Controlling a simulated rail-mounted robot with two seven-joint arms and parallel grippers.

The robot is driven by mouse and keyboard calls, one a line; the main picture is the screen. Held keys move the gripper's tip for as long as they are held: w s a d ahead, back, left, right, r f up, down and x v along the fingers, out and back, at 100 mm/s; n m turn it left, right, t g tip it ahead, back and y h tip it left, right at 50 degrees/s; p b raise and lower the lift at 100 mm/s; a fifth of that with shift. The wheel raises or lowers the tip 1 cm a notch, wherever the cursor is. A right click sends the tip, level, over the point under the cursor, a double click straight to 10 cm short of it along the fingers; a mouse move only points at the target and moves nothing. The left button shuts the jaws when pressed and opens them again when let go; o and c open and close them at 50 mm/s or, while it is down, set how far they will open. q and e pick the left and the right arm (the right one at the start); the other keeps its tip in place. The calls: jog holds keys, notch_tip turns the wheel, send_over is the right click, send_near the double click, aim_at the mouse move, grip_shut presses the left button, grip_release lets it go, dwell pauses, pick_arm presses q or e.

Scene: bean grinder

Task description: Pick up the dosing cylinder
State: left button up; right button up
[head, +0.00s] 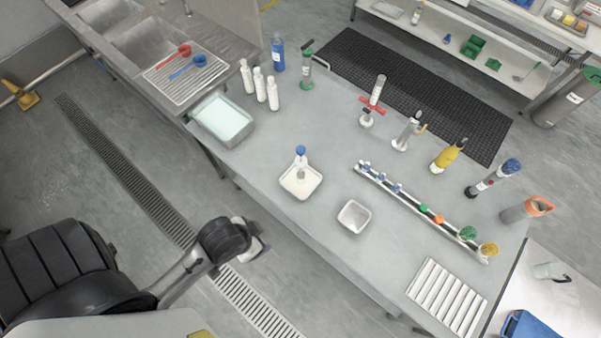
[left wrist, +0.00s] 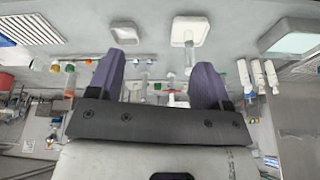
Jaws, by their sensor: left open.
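A small clear cylinder with a blue knob (head: 301,158) stands upright in a white square tray (head: 287,187). A clear upright cylinder with a red cross-piece (head: 376,92) stands farther back on the grey bench. I cannot tell for sure which of these is the dosing cylinder. My left gripper (head: 260,243) is off the bench's near edge, apart from both and empty. In the left wrist view its two purple fingers (left wrist: 156,72) are spread wide with nothing held between them. The white tray (left wrist: 190,23) shows beyond them in that view. My right gripper is not in view.
A small empty dish (head: 354,216) is near the front edge. A long rack (head: 408,204) with coloured caps runs to the right. White bottles (head: 260,86), a pale-filled tub (head: 222,119) and a sink are at left. Bench surface between the tub and white tray is clear.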

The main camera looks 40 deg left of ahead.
pick_arm(q)
jog(key=w+f+t+b, duration=0.1)
jog(key=w+f+b, duration=0.3)
jog(key=f+b, duration=0.45)
jog(key=w+f+b, duration=0.3)
jog(key=f+b, duration=0.5)
jog(key=b, duration=0.2)
jog(key=m+t+y+b, duration=0.7)
jog(key=m+y+b, duration=0.3)
jog(key=m, duration=0.6)
send_near(300, 175)
jog(key=shift+y, duration=0.5)
jog(key=s+a+f, duration=0.2)
jog(key=f, duration=0.1)
jog(key=s+a+f+p, duration=0.1)
jog(key=f, duration=0.1)
jog(key=shift+s+a, duration=0.15)
jog(key=shift+a, duration=0.1)
jog(key=w+m+t, duration=0.1)
jog(key=w+m, duration=0.2)
jog(key=m, duration=0.1)
jog(key=w+a+r+m+t+h, duration=0.1)
jog(key=w+m, duration=0.2)
jog(key=m, duration=0.1)
jog(key=w+a+r+m+t, duration=0.1)
jog(key=w+m, duration=0.2)
jog(key=shift+w+a+r+m+t+h, duration=0.1)
jog(key=shift+w+m+t+h, duration=0.2)
jog(key=shift+m+t, duration=0.1)
jog(key=x, duration=0.5)
